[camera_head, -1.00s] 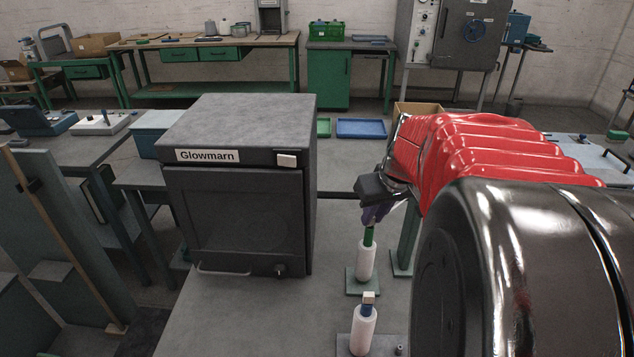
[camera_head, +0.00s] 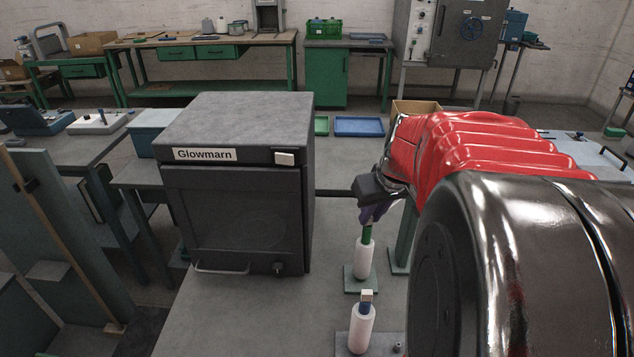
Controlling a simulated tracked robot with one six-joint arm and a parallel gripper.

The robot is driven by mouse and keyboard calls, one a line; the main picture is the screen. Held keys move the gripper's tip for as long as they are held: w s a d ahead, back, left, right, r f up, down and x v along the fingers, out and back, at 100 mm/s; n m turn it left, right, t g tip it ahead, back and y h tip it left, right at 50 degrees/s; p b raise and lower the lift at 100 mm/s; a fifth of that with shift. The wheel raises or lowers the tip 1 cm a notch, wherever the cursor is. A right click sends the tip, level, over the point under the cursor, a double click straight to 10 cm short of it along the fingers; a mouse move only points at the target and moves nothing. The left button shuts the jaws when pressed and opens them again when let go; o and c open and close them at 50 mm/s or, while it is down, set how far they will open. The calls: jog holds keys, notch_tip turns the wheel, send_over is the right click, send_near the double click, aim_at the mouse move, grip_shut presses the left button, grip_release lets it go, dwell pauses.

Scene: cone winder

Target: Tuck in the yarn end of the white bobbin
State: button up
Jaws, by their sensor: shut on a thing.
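A white bobbin (camera_head: 363,259) stands upright on a small green base plate, with a green piece (camera_head: 367,234) sticking up from its top. My gripper (camera_head: 371,215) is directly above it, with its purplish fingers pointing down and shut at the top of the green piece. The fingers are small and partly in shadow, so the exact contact is hard to see. A second white bobbin (camera_head: 361,330) stands nearer, with a blue neck and a pale cap on top. I cannot make out a loose yarn end on either bobbin.
A dark cabinet labelled Glowmarn (camera_head: 240,190) stands close left of the bobbins. A green post (camera_head: 404,240) rises just right of the farther bobbin. My red-sleeved arm covers the right side. The grey tabletop (camera_head: 260,310) in front of the cabinet is clear.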

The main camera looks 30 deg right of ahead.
jog(key=o, duration=1.2)
jog(key=shift+o, duration=0.2)
jog(key=shift+w, duration=0.1)
jog(key=shift+r, duration=0.15)
notch_tip(320, 180, up, 7)
dwell(1.3)
